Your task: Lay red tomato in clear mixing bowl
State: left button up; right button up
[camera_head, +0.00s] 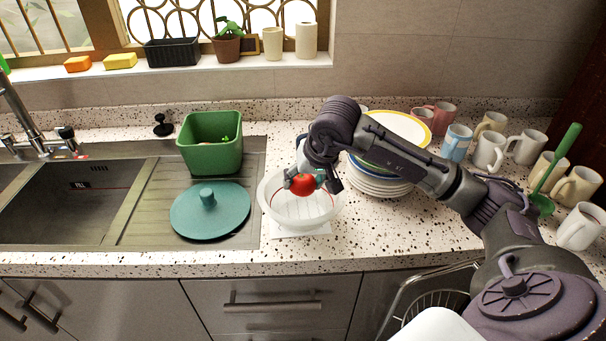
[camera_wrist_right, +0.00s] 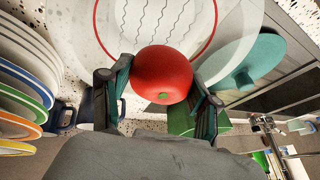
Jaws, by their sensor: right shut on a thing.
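The red tomato (camera_head: 302,184) is held between the fingers of my right gripper (camera_head: 305,183), over the clear mixing bowl (camera_head: 330,213). In the right wrist view the tomato (camera_wrist_right: 162,74) sits between both fingertips of the right gripper (camera_wrist_right: 160,92), with the bowl (camera_wrist_right: 232,45) beyond it. The bowl stands on the counter, right of the sink's drainboard. The gap between tomato and bowl bottom is hard to judge. My left gripper is not in view.
A stack of plates (camera_head: 379,188) stands close to the bowl's right, partly behind my right arm. A teal lid (camera_head: 222,219) and a green bin (camera_head: 212,155) are on the left. Several mugs (camera_head: 489,151) fill the right counter. The counter's front edge is clear.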

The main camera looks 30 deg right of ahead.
notch_tip(320, 180, down, 6)
jog(key=b, duration=0.3)
jog(key=shift+f, duration=0.35)
jog(key=shift+w+f+b, duration=0.1)
jog(key=shift+f+b, duration=0.05)
jog(key=shift+b, duration=0.15)
jog(key=o, duration=1.3)
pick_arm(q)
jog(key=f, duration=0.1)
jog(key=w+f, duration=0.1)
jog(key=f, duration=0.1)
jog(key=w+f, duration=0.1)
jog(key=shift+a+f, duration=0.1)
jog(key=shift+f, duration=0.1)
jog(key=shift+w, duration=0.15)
pick_arm(e)
jog(key=shift+o, duration=0.9)
